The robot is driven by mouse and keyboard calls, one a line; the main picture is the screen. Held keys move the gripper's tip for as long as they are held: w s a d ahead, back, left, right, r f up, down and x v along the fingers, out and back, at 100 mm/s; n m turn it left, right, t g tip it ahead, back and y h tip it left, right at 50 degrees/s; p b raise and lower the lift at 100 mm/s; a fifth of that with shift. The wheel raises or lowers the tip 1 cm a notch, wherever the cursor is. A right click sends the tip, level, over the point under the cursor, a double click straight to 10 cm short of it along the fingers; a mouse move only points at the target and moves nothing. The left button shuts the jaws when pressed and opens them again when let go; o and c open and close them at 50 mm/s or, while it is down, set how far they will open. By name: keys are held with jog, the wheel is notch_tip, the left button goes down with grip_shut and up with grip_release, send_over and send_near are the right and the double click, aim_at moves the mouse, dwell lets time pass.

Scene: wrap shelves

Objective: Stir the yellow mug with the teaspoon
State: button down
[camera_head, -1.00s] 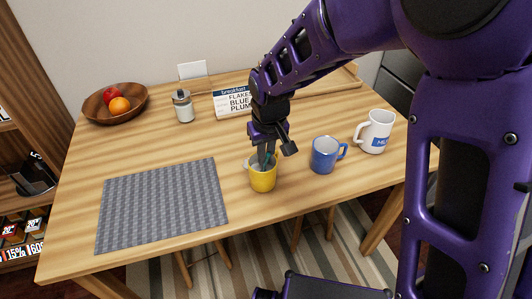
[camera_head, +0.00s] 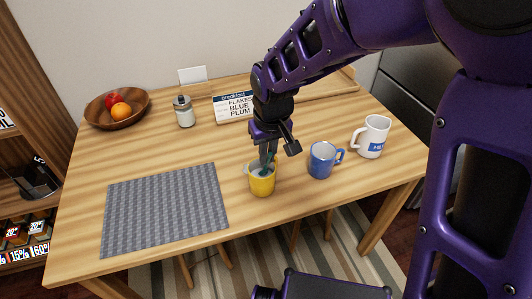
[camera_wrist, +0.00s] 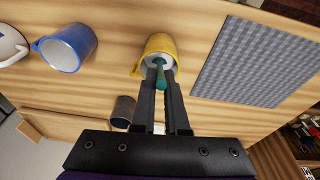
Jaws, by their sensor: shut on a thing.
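The yellow mug (camera_head: 262,185) stands upright on the wooden table, near its front edge. It also shows in the wrist view (camera_wrist: 153,43), above my fingertips. The teaspoon (camera_wrist: 160,72) has a teal handle, held between my fingers; its lower end reaches into the mug's mouth, and its bowl is hidden. My gripper (camera_head: 267,150) is directly above the mug, pointing down, shut on the teaspoon.
A blue mug (camera_head: 322,160) stands close on the right, with a white mug (camera_head: 373,137) beyond it. A grey placemat (camera_head: 165,208) lies to the left.

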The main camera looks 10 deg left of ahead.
aim_at(270, 153)
jog(key=shift+s+d+p+v, duration=0.2)
jog(key=shift+p+v, duration=0.5)
jog(key=shift+v, duration=0.45)
jog(key=shift+s+d+p+v, duration=0.15)
jog(key=shift+p+v, duration=0.5)
jog(key=shift+v, duration=0.5)
jog(key=shift+a+f, duration=0.1)
jog(key=p+v, duration=0.2)
jog(key=v, duration=0.1)
jog(key=w+p+v, duration=0.1)
jog(key=p+v, duration=0.1)
jog(key=shift+a, duration=0.25)
jog(key=shift+s, duration=0.1)
